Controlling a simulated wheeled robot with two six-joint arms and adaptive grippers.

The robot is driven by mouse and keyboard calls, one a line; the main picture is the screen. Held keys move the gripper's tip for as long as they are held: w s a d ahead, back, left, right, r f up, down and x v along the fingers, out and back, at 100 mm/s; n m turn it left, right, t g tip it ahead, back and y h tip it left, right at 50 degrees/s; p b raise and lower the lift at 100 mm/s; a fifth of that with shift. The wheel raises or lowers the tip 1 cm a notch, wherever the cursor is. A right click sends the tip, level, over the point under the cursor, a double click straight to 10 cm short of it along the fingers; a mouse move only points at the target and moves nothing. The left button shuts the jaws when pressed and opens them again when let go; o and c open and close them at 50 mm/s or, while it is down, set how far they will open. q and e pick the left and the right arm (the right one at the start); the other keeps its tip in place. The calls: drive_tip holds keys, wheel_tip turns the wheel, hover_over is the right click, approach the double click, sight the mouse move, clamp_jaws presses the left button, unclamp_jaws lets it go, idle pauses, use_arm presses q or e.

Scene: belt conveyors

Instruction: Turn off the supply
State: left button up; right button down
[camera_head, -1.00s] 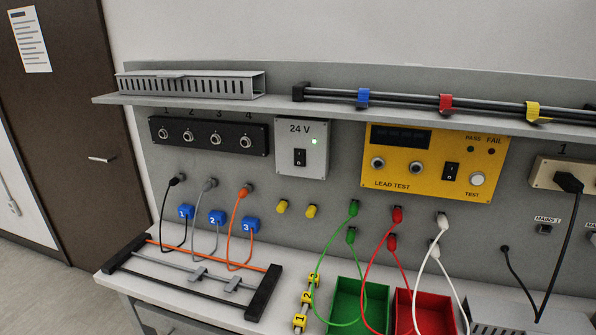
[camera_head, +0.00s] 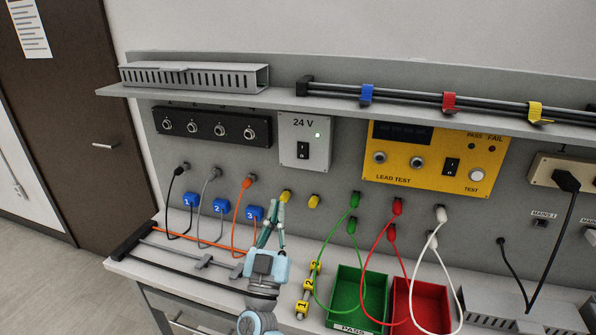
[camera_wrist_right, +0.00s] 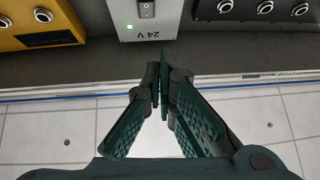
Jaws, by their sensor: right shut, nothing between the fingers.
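The 24 V supply (camera_head: 291,150) is a light grey box on the back panel, with a black rocker switch (camera_head: 303,151) and a small lit lamp (camera_head: 317,135). In the right wrist view the supply appears upside down at the top edge, its switch (camera_wrist_right: 147,9) partly cut off and its lamp (camera_wrist_right: 129,27) glowing green. My right gripper (camera_head: 277,212) is shut and empty, below the supply and apart from it, its tips overlapping a yellow plug (camera_head: 285,196) in the head view. The closed fingertips (camera_wrist_right: 163,68) also show in the right wrist view. My left gripper is not in view.
A yellow lead tester (camera_head: 435,160) with its own rocker switch is right of the supply; a black socket strip (camera_head: 212,127) is left. A shelf (camera_head: 225,97) juts out above. Green, red and white leads hang right of the gripper, over a green bin (camera_head: 345,303) and red bin (camera_head: 401,313).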

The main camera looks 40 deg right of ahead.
drive_tip(key=shift+s+d+r+m+g+h, duration=0.1)
drive_tip(key=shift+s+d+m+g+h, duration=0.2)
drive_tip(key=shift+m+g+h, duration=0.2)
drive_tip(key=shift+s+d+m+g+h, duration=0.15)
drive_tip(key=shift+s+m+g+h, duration=0.2)
drive_tip(key=shift+g, duration=0.25)
drive_tip(key=shift+r, duration=0.1)
drive_tip(key=p, duration=0.2)
approach(305, 145)
wheel_tip(305, 145, up, 3)
drive_tip(key=a, duration=0.1)
drive_tip(key=w+d, duration=0.1)
drive_tip(key=d, duration=0.1)
drive_tip(key=w+d, duration=0.1)
drive_tip(key=d, duration=0.1)
drive_tip(key=shift+w, duration=0.15)
